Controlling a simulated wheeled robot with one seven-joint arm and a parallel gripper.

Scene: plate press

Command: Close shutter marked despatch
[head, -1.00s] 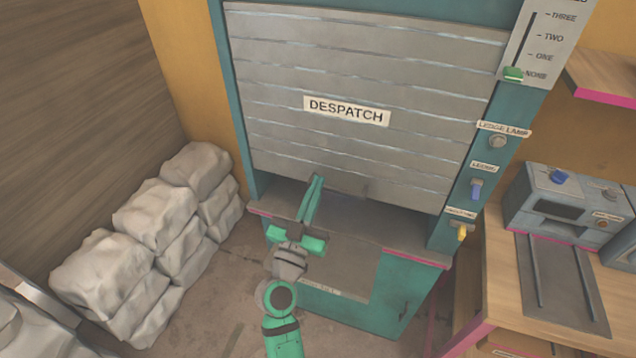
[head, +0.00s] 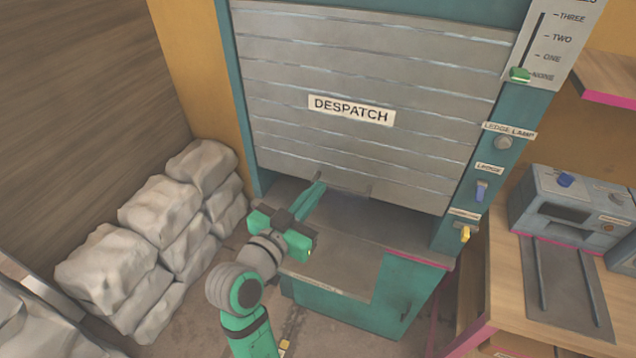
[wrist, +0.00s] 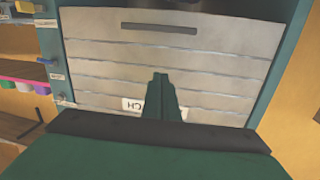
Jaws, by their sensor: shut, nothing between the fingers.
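The grey slatted shutter (head: 360,60) carries the white DESPATCH label (head: 351,110). It is drawn most of the way down, with a dark gap between its lower edge and the grey ledge (head: 335,270). A dark handle bar shows on the slats in the wrist view (wrist: 158,28); my fingers partly hide it in the head view. My green gripper (head: 319,187) is shut and empty, its tips close to the shutter's lower edge by the handle's left end. I cannot tell whether they touch. In the wrist view my fingers (wrist: 160,78) overlap the partly hidden, upside-down label (wrist: 133,104).
A green slider (head: 520,75) sits at NONE on the right post. Below are a lamp knob (head: 503,142), a blue switch (head: 481,191) and a yellow switch (head: 465,233). Pale sacks (head: 160,240) are stacked at left; a wooden bench (head: 490,290) stands at right.

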